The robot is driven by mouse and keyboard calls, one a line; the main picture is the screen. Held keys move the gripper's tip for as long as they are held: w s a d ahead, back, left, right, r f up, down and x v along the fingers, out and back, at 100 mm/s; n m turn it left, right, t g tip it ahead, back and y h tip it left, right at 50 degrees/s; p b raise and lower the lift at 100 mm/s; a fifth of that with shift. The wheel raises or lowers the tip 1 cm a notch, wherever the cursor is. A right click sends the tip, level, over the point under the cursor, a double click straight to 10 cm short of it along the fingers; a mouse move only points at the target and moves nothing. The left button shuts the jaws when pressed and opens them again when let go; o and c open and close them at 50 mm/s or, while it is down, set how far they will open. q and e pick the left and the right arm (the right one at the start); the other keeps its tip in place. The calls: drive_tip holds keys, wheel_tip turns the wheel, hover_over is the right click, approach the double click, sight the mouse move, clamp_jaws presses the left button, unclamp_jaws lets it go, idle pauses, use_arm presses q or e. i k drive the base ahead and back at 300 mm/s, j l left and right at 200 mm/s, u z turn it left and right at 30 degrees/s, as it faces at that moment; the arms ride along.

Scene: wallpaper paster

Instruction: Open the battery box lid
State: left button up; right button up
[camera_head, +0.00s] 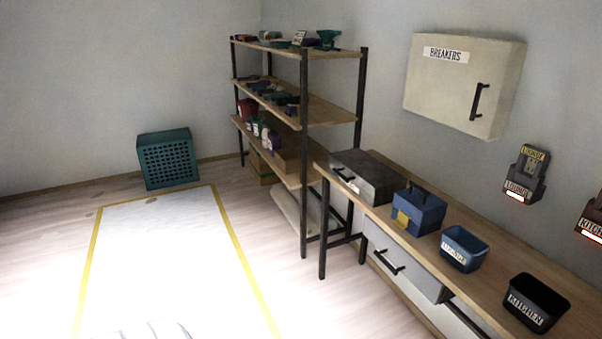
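No box in view carries a readable battery label, so I cannot tell which is the battery box. A blue box (419,211) with a top handle and a yellow front tag or latch stands on the wooden bench; its lid looks shut. To its left a dark grey flat-topped box (367,174) with a small light label and front handle sits at the bench's far end; it also looks shut. Neither of my grippers shows in the head view.
On the bench (480,272) are a blue LOUNGE bin (464,250) and a black KITCHEN bin (534,302). A BREAKERS cabinet (462,85) hangs above. A loaded shelf (304,150) and teal crate (168,160) stand farther back.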

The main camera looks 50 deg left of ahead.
sight(371, 175)
drive_tip(key=u, duration=1.35)
drive_tip(key=z, duration=0.35)
drive_tip(key=i+j+z, duration=0.15)
drive_tip(key=j+z, duration=0.15)
drive_tip(key=i+j+z, duration=0.15)
drive_tip(key=j+z, duration=0.15)
drive_tip(key=i+j+z, duration=0.1)
drive_tip(key=j+z, duration=0.5)
drive_tip(key=i+j, duration=0.05)
drive_tip(key=j, duration=0.05)
